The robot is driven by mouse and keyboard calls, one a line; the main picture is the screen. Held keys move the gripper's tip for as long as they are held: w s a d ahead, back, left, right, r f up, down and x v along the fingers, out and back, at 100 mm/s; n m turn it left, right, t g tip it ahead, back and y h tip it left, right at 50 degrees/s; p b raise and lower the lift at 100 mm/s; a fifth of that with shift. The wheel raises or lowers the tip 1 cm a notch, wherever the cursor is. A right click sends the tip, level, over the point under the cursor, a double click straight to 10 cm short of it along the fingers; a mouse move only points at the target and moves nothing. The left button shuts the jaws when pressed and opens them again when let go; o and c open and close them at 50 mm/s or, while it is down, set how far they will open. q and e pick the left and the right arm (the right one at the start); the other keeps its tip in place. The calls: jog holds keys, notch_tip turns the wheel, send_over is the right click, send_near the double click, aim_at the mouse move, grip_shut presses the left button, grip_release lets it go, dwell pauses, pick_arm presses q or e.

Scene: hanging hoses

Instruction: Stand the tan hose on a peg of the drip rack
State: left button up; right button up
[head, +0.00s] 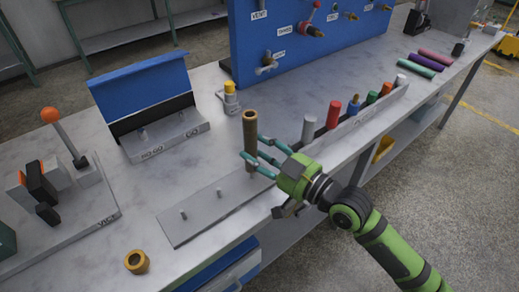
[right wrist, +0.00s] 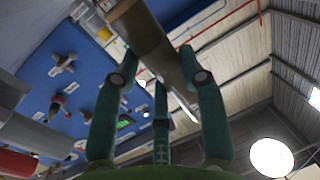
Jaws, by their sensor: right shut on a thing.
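The tan hose (head: 250,128) is a short brown tube, upright over the far end of the drip rack (head: 205,222). The rack is a flat grey plate on the bench with short pegs, two of them bare. My right gripper (head: 259,156) is shut on the hose's lower part, its teal fingers coming from the right. In the right wrist view the hose (right wrist: 148,38) crosses tilted between the fingers (right wrist: 155,85). A thin grey shaft shows just below the hose, but I cannot tell whether the hose sits around that peg. My left gripper is not in view.
A tan ring (head: 136,262) lies near the bench's front edge. A grey holder with several coloured cylinders (head: 334,113) stands to the right. A yellow-capped fitting (head: 230,92), a blue-backed gauge stand (head: 150,135) and a vice (head: 42,185) stand behind and left.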

jog(key=shift+f+b, duration=1.1)
jog(key=shift+f, duration=0.4)
jog(key=shift+f, duration=0.15)
jog(key=o, duration=1.4)
jog(key=shift+c, duration=0.2)
jog(key=shift+v, duration=4)
